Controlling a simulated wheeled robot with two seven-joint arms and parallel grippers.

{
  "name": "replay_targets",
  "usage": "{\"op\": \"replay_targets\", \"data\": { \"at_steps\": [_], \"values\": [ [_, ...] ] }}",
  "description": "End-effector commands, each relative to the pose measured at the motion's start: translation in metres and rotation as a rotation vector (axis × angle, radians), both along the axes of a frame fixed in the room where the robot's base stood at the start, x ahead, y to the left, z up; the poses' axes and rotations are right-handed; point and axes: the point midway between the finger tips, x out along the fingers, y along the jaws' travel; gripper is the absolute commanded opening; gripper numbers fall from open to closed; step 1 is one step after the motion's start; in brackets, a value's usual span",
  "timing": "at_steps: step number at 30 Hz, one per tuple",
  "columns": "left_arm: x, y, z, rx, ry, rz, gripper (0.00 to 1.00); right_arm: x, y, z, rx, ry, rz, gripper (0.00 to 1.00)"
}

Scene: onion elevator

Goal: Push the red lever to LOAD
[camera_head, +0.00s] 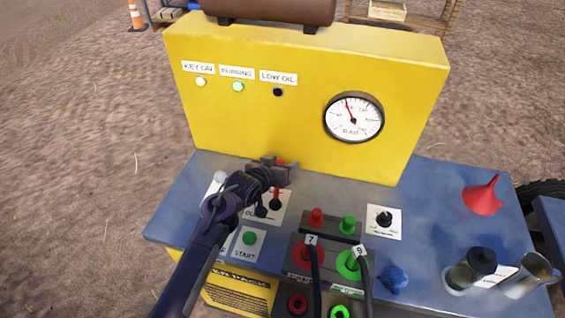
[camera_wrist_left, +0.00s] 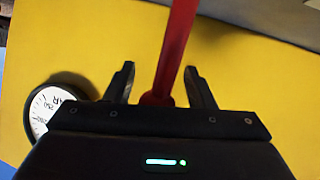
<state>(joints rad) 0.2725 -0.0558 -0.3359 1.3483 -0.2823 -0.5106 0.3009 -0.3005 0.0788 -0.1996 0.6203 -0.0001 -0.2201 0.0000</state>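The red lever (camera_head: 276,193) rises from a white label plate (camera_head: 284,212) on the blue console, partly hidden by my left gripper (camera_head: 277,171). In the left wrist view the red lever (camera_wrist_left: 177,50) passes between the two fingers of my left gripper (camera_wrist_left: 158,78). The fingers are spread, with a gap on the left side of the lever and the right finger close to it. I cannot tell whether that finger touches. The LOAD marking is not readable, with much of the plate covered by my gripper and arm. My right gripper is not in view.
A yellow panel (camera_head: 250,115) with a gauge (camera_head: 353,117) stands behind the lever. A green START button (camera_head: 250,238) and hose couplings (camera_head: 348,262) lie in front. A red funnel (camera_head: 483,196) and glass jars (camera_head: 528,275) stand at right.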

Motion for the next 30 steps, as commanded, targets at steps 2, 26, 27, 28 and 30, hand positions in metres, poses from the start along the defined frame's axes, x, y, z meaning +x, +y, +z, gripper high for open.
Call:
{"op": "replay_targets", "data": {
  "at_steps": [2, 26, 27, 28, 30],
  "values": [
    [0.001, 0.0, 0.002, -0.002, -0.003, 0.0, 0.51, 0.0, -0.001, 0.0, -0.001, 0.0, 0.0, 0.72],
    [-0.051, 0.035, 0.033, -0.003, -0.005, 0.0, 0.51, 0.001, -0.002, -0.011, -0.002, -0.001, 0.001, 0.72],
    [-0.053, 0.037, 0.035, -0.003, -0.005, 0.001, 0.51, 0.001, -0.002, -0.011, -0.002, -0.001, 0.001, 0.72],
    [-0.054, 0.038, 0.035, -0.002, -0.004, 0.001, 0.51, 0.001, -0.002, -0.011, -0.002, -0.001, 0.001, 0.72],
    [-0.056, 0.039, 0.037, -0.001, -0.004, 0.0, 0.51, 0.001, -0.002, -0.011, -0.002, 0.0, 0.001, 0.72]
  ]
}}
